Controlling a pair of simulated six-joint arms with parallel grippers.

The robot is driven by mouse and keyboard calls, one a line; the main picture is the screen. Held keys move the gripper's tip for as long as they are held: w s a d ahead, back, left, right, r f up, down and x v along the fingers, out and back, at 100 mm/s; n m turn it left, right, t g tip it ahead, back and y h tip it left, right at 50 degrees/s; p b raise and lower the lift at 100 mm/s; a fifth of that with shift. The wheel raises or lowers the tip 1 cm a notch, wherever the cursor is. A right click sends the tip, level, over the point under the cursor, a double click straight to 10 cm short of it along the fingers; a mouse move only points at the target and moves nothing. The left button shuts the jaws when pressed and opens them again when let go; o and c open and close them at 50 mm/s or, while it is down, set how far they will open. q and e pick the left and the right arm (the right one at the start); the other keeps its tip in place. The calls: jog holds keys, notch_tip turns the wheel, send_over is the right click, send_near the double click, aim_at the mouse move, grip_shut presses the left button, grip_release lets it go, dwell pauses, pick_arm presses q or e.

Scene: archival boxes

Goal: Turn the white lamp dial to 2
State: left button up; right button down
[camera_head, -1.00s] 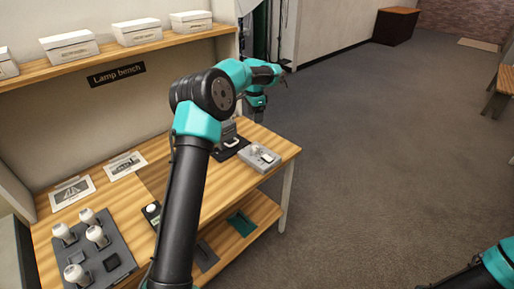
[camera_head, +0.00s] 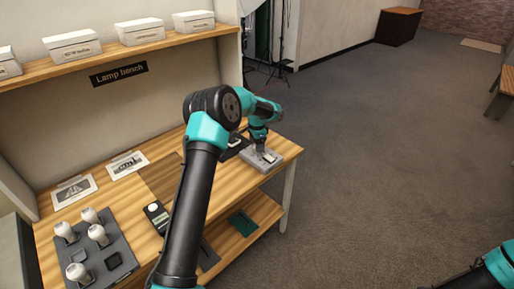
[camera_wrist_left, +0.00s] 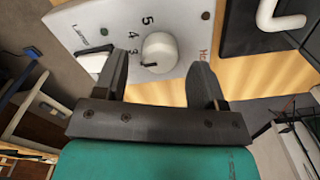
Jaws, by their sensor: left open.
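The white dial (camera_wrist_left: 160,52) sits on the pale control box (camera_wrist_left: 185,20) in the left wrist view. The numbers 5, 4 and 3 show around its left side; a small dark mark shows at its lower left, and I cannot tell the exact setting. My left gripper (camera_wrist_left: 160,78) is open, its fingers on either side of the dial, with no clear contact. In the head view my left gripper (camera_head: 259,146) is over the control box (camera_head: 266,165) at the bench's right end. My right gripper is not in view.
A white rocker switch (camera_wrist_left: 95,60) sits beside the dial. A dark stand with a white hook (camera_wrist_left: 285,20) is close by. The wooden bench (camera_head: 215,195) also bears a grey tray (camera_head: 115,245) with several white bulbs. Open floor lies to the right.

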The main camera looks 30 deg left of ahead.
pick_arm(q)
jog(key=shift+f, duration=1.05)
jog(key=c, duration=0.9)
